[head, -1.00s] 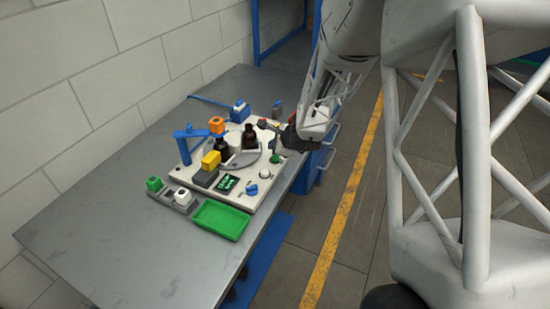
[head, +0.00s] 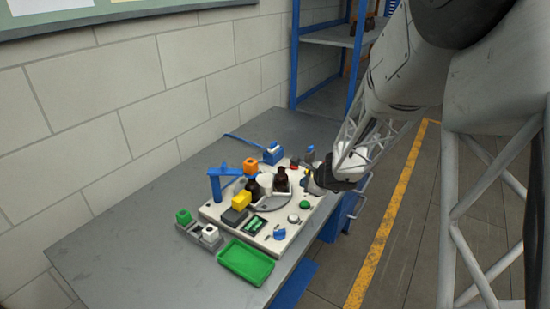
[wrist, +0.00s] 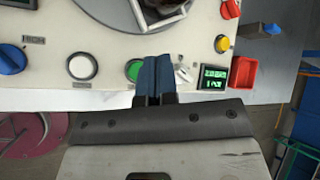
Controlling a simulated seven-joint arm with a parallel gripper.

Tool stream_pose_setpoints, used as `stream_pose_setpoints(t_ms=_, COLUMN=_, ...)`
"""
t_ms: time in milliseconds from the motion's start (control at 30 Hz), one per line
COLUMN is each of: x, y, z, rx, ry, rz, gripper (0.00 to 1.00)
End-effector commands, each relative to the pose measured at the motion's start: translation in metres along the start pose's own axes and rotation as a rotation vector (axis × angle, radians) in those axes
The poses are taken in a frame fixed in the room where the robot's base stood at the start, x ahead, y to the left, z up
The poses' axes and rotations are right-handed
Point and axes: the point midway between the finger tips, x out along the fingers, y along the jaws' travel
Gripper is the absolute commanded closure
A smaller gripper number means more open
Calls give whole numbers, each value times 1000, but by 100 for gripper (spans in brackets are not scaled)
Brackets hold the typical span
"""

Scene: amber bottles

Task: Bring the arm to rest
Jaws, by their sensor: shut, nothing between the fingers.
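My gripper shows in the wrist view (wrist: 153,78) with its two dark blue fingers pressed together and nothing between them. It is over the front edge of the white panel (wrist: 195,45), beside the green button (wrist: 133,69). In the head view my gripper (head: 314,182) is at the right edge of the panel, small and partly hidden by my own arm. Two amber bottles, one (head: 282,180) and another (head: 253,189), stand on the panel near the grey turntable (head: 274,202), apart from the gripper.
A green tray (head: 246,262) lies at the panel's near edge. The grey table (head: 130,245) is bare at the left. A blue shelf (head: 330,40) stands behind.

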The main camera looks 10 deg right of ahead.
Motion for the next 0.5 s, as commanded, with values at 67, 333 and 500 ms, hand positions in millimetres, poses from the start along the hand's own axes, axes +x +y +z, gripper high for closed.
stream_pose_setpoints(t_ms=67, x=-1, y=0, z=1, rx=-5, ry=-1, rz=1, gripper=100)
stream_pose_setpoints(t_ms=333, x=-25, y=6, z=31, rx=-140, ry=-38, rz=32, gripper=100)
stream_pose_setpoints(t_ms=500, x=-61, y=21, z=68, rx=-340, ry=-82, rz=82, gripper=100)
